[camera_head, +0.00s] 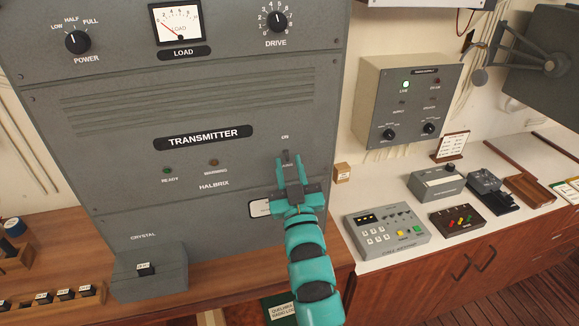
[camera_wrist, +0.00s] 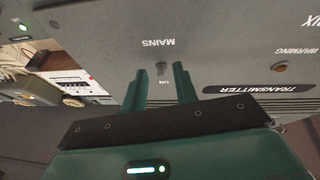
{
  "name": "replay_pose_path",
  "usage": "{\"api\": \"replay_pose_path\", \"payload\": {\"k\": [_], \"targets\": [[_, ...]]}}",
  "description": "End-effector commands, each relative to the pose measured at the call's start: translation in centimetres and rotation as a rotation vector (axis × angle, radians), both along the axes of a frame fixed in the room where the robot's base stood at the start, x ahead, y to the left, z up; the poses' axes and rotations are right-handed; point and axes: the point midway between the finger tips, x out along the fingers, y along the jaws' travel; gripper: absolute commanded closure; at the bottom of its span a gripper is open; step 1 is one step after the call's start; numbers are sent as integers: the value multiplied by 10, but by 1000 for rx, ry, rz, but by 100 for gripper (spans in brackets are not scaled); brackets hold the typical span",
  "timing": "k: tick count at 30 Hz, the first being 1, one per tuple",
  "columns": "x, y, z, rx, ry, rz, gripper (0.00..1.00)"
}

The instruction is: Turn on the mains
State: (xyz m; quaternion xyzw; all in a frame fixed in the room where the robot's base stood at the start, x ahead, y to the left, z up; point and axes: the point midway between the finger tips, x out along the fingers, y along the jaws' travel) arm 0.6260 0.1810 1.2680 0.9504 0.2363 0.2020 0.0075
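The grey transmitter cabinet (camera_head: 120,105) fills the left and middle of the head view. Its mains switch (camera_wrist: 160,68) is a small toggle between the "MAINS" and "ON" labels in the wrist view, where the panel appears upside down. In the head view my gripper (camera_head: 290,165) covers most of the switch, below the "ON" label. In the wrist view my gripper (camera_wrist: 160,85) is open, with its two teal fingers apart on either side of the switch. I cannot tell whether either finger touches it. The green "READY" lamp (camera_head: 167,170) and amber "WARMING" lamp (camera_head: 213,162) look dim.
A white-topped counter (camera_head: 350,260) at right carries a console (camera_head: 387,233) and other devices. A wall panel (camera_head: 405,100) with a lit green lamp hangs right of the cabinet.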

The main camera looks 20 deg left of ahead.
Motion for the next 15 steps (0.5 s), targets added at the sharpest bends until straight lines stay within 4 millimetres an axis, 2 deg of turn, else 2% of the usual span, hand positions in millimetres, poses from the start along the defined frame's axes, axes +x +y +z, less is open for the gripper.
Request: {"api": "replay_pose_path", "payload": {"k": [3, 7, 15], "targets": [[0, 0, 0, 0, 0, 0, 73], [0, 0, 0, 0, 0, 0, 98], [0, 0, 1, -2, 3, 0, 100]]}}
